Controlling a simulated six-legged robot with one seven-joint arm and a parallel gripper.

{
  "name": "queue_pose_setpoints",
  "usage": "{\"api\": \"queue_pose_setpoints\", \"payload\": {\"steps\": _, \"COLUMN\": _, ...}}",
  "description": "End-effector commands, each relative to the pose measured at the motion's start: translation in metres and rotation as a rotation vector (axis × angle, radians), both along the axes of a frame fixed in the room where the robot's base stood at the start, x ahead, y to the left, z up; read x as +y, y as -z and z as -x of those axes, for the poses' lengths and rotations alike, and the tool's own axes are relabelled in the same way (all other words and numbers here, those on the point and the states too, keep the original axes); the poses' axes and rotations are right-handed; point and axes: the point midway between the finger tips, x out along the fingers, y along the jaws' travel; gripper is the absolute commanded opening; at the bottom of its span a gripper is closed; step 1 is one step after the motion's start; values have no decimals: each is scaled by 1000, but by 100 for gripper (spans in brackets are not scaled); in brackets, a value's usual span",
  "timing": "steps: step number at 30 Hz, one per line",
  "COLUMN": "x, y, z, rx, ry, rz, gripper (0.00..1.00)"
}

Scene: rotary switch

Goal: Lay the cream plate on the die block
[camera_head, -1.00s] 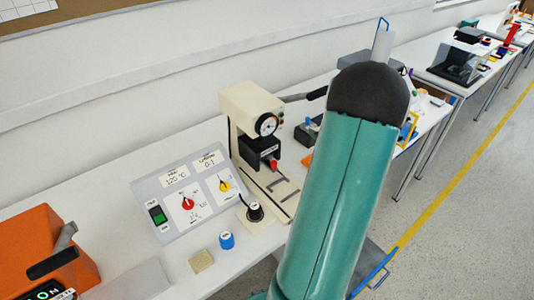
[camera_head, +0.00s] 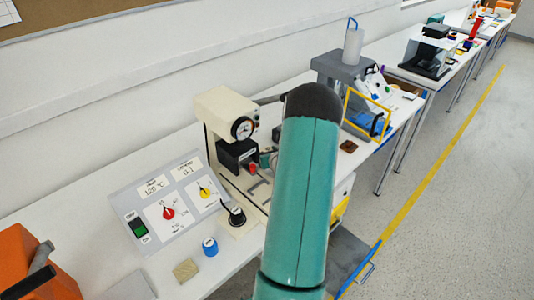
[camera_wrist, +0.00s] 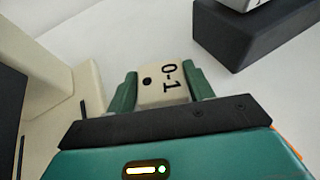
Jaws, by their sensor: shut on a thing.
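In the wrist view my gripper (camera_wrist: 162,88) is shut on the cream plate (camera_wrist: 160,93), which is marked "0-1" and has a black dot. The green fingers press it from both sides. In the head view my arm hides most of the gripper and the plate; a bit of teal (camera_head: 265,160) shows beside the cream press (camera_head: 226,104). A dark block (camera_head: 236,154) sits in the press under its head. A dark block (camera_wrist: 243,38) also shows at upper right in the wrist view, apart from the plate. I cannot tell which part is the die block.
A sloped panel (camera_head: 150,190) with red and yellow rotary knobs stands left of the press. A blue cap (camera_head: 210,246) and a beige block (camera_head: 186,270) lie in front. A yellow-framed device (camera_head: 368,112) and a brown square (camera_head: 348,146) are to the right.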

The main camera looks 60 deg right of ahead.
Motion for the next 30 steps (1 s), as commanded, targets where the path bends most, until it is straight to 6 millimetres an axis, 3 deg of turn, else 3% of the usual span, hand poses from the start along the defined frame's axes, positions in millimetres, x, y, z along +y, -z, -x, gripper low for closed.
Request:
{"api": "queue_pose_setpoints", "payload": {"steps": 12, "x": 0, "y": 8, "z": 0, "rx": -1, "ry": -1, "rz": 1, "gripper": 30}}
{"api": "queue_pose_setpoints", "payload": {"steps": 13, "x": 0, "y": 7, "z": 0, "rx": -1, "ry": -1, "rz": 2, "gripper": 58}}
{"api": "queue_pose_setpoints", "payload": {"steps": 15, "x": 0, "y": 7, "z": 0, "rx": -1, "ry": -1, "rz": 2, "gripper": 72}}
{"api": "queue_pose_setpoints", "payload": {"steps": 16, "x": 0, "y": 7, "z": 0, "rx": -1, "ry": -1, "rz": 2, "gripper": 74}}
{"api": "queue_pose_setpoints", "payload": {"steps": 26, "x": 0, "y": 3, "z": 0, "rx": -1, "ry": 0, "rz": 2, "gripper": 74}}
{"api": "queue_pose_setpoints", "payload": {"steps": 30, "x": 8, "y": -3, "z": 11, "rx": -1, "ry": -1, "rz": 3, "gripper": 74}}
